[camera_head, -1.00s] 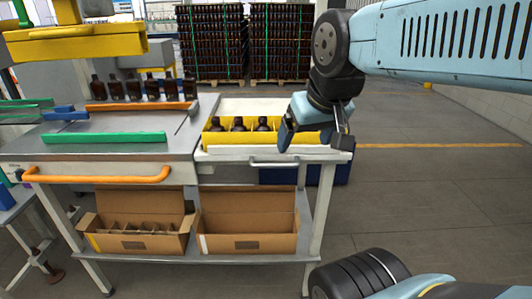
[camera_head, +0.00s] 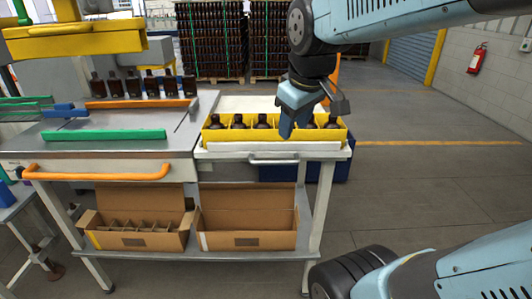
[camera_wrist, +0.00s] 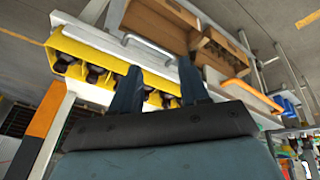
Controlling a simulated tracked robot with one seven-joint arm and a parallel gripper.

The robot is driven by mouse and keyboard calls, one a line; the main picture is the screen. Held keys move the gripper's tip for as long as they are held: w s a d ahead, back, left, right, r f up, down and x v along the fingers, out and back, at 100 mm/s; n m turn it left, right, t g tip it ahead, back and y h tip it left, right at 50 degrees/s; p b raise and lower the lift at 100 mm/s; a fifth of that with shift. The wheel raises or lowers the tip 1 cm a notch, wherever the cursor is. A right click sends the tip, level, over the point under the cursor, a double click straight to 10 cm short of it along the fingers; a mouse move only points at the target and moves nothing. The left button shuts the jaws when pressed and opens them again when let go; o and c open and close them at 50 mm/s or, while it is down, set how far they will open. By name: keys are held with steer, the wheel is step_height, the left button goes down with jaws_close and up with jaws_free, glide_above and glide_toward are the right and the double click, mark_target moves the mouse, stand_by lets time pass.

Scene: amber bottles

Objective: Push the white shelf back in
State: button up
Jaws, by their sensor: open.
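The white shelf (camera_head: 225,155) is at the front of the right-hand table, with a grey bar handle (camera_head: 273,161) on its front. A yellow divided tray (camera_head: 215,136) holding several dark amber bottles sits at the shelf. My gripper (camera_head: 290,130) is above the tray's right half, pointing down, and hides part of the tray and bottles. In the wrist view, my gripper's two dark fingers (camera_wrist: 160,82) are spread with nothing between them. The white shelf edge (camera_wrist: 90,34) and handle (camera_wrist: 148,44) show beyond the fingertips. I cannot tell whether the fingers touch the tray.
A workbench (camera_head: 65,150) with an orange handle (camera_head: 95,174) adjoins at left, with green rails and a row of bottles. Two open cardboard boxes (camera_head: 247,220) sit on the lower shelf. A blue bin (camera_head: 335,172) is behind the table. The floor to the right is clear.

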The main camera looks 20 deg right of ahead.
mark_target(275, 161)
steer(key=w+f+n+g, duration=0.2)
steer(key=w+f+n, duration=0.1)
steer(key=w+n, duration=0.75)
steer(key=shift+m, duration=0.45)
steer(key=x, duration=0.9)
steer(key=d+x, duration=0.1)
steer(key=x, duration=0.4)
steer(key=shift+f, duration=0.15)
steer(key=c, duration=0.7)
steer(key=shift+w, duration=0.1)
jaws_close()
steer(key=shift+w, duration=0.1)
